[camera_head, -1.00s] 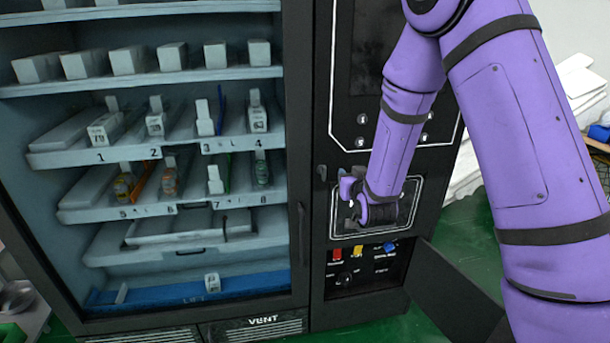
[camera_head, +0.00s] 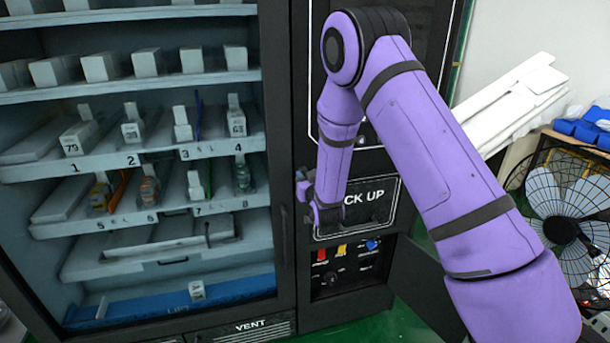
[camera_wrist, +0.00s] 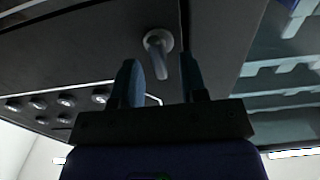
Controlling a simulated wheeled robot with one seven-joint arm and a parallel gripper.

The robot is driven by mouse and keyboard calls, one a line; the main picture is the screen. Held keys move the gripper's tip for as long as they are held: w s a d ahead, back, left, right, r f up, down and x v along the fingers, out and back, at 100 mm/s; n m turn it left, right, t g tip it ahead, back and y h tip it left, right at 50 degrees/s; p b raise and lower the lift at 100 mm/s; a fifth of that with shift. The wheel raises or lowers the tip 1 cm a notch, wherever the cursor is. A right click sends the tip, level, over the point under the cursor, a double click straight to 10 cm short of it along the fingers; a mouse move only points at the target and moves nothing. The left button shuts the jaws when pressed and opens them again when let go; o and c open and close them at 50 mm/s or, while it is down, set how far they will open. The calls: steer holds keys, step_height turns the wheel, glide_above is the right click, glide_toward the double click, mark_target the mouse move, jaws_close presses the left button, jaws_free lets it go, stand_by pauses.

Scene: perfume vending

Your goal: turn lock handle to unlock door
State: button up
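The lock handle (camera_wrist: 157,52) shows in the wrist view as a small grey lever on a round base on the dark panel. My gripper (camera_wrist: 159,62) is open, with its two fingers apart and the lever seen between and beyond them. No finger clearly touches it. In the head view my gripper (camera_head: 304,188) is at the left edge of the dark control panel, beside the door, and the lock handle is hidden or too small to make out there. The vending machine door (camera_head: 274,120) looks closed, with a dark vertical pull bar (camera_head: 283,235).
The pick-up hatch (camera_head: 370,205) is right of my gripper. Below it is an open compartment with coloured switches (camera_head: 342,250), its flap (camera_head: 425,290) swung out to the right. A fan (camera_head: 565,205) and white boards (camera_head: 510,105) stand at the right.

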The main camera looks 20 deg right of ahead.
steer(key=shift+w, duration=1.1)
jaws_close()
